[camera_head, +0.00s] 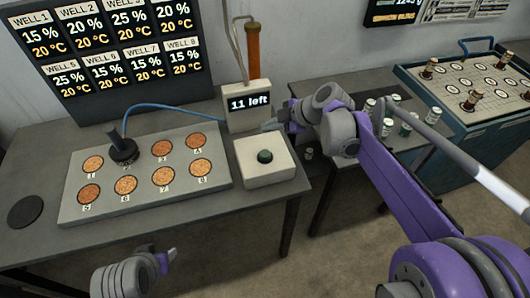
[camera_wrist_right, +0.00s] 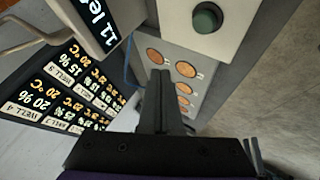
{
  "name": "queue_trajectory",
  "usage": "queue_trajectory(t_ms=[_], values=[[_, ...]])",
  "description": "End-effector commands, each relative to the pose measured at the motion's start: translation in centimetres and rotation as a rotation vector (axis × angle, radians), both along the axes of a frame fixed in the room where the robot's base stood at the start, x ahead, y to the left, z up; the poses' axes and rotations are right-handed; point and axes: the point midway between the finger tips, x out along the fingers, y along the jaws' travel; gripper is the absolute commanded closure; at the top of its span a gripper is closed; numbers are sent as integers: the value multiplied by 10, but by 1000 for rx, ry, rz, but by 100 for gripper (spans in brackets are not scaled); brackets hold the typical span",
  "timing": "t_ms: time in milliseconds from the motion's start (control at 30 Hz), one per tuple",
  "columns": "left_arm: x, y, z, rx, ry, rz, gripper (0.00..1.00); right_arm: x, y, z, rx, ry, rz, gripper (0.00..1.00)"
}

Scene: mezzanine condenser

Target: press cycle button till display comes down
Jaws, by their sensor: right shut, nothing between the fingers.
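The cycle button is a dark green round knob (camera_head: 265,156) on a white box (camera_head: 264,174) at the right end of the table. It also shows at the top of the right wrist view (camera_wrist_right: 207,17). The display (camera_head: 248,104) behind the box reads "11 left". My right gripper (camera_head: 272,125) is shut and empty, above and behind the box, close to the display and apart from the button. Its closed fingers show in the right wrist view (camera_wrist_right: 160,85). My left gripper (camera_head: 168,258) is low in front of the table; its finger opening is unclear.
A grey plate (camera_head: 215,178) holds several numbered wells, with a black probe (camera_head: 122,147) standing on one and a blue cable (camera_head: 165,106) arching to the display. A black disc (camera_head: 26,211) lies at left. A board (camera_head: 93,45) lists well readings. Several small jars (camera_head: 405,128) stand right.

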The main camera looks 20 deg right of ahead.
Motion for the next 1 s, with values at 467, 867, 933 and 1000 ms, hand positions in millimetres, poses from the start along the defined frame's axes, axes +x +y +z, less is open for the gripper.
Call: queue_trajectory(t_ms=[467, 867, 933, 1000], values=[[-13, 0, -38, 0, 25, 0, 50, -1, 0, -43, 0, 5, 0, 100], [-22, 0, -70, 0, 41, 0, 50, 0, 0, -87, 0, 2, -1, 100], [-22, 0, -71, 0, 41, 0, 50, 0, 0, -88, 0, 1, -1, 100], [-22, 0, -70, 0, 41, 0, 50, 0, 0, -88, 1, 0, -1, 100]])
